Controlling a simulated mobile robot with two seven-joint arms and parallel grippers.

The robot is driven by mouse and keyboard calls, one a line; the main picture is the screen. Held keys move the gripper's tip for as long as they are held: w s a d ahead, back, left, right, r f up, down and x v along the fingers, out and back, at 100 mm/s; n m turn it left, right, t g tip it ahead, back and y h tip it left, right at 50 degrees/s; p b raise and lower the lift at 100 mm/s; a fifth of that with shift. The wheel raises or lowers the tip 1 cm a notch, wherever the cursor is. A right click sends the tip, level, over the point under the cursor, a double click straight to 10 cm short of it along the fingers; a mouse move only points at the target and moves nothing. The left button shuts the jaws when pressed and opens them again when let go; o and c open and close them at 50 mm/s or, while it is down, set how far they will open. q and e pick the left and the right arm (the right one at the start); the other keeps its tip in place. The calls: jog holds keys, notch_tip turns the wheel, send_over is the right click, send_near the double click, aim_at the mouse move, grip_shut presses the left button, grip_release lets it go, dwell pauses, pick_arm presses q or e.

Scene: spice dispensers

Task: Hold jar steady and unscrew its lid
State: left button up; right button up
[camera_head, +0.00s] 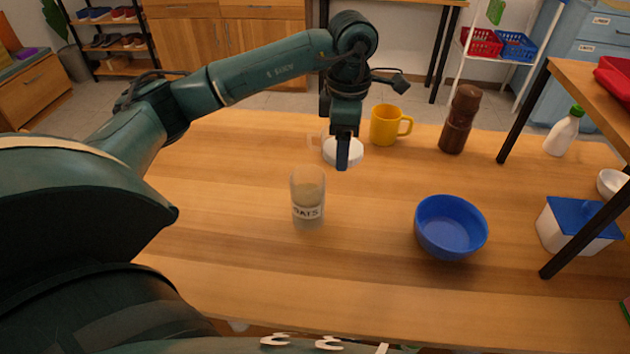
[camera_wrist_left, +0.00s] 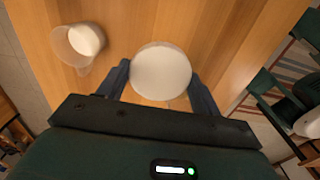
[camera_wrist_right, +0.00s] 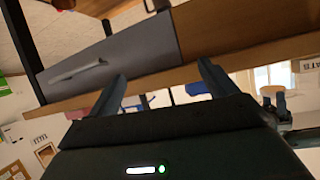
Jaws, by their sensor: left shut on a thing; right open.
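A clear glass jar (camera_head: 308,202) with a printed label stands upright on the table in the head view. It looks open at the top and is partly filled with pale contents. My left gripper (camera_head: 343,160) is shut on a round white lid (camera_head: 355,153), behind and to the right of the jar and apart from it. In the left wrist view the lid (camera_wrist_left: 162,70) sits between both fingers of my left gripper (camera_wrist_left: 160,80). Whether anything is under the lid is hidden. My right gripper (camera_wrist_right: 160,85) is open and empty in its wrist view, away from the jar.
A yellow mug (camera_head: 385,125) and brown grinder (camera_head: 460,120) stand behind. A blue bowl (camera_head: 450,226) is right of the jar. The left wrist view shows an open clear container (camera_wrist_left: 82,43) with white contents. Table left of the jar is free.

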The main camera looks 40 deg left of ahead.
pick_arm(q)
jog(key=shift+a+m, duration=0.2)
jog(key=shift+m, duration=0.2)
jog(key=shift+w+a+f+n, duration=0.1)
jog(key=shift+w+n, duration=0.2)
jog(key=shift+n, duration=0.1)
jog(key=n, duration=0.1)
jog(key=a+n, duration=0.1)
jog(key=n, duration=0.1)
jog(key=shift+a+f+n+b, duration=0.1)
jog(key=shift+a+n+b, duration=0.05)
jog(key=shift+n+b, duration=0.2)
jog(key=n, duration=0.1)
jog(key=a+n, duration=0.1)
jog(key=n, duration=0.1)
jog(key=shift+w+a+f+n, duration=0.2)
jog(key=shift+w+a+n, duration=0.05)
jog(key=a+n+b, duration=0.1)
jog(key=a+n, duration=0.1)
jog(key=n, duration=0.4)
jog(key=n+b, duration=0.3)
jog(key=n, duration=2)
send_near(291, 169)
notch_tip(291, 169, down, 7)
jog(key=shift+r+b, duration=0.2)
jog(key=shift+b, duration=0.3)
pick_arm(e)
jog(key=shift+s+d+f+m+t, duration=0.3)
jog(key=shift+d+f+m+t, duration=0.2)
jog(key=shift+t, duration=0.3)
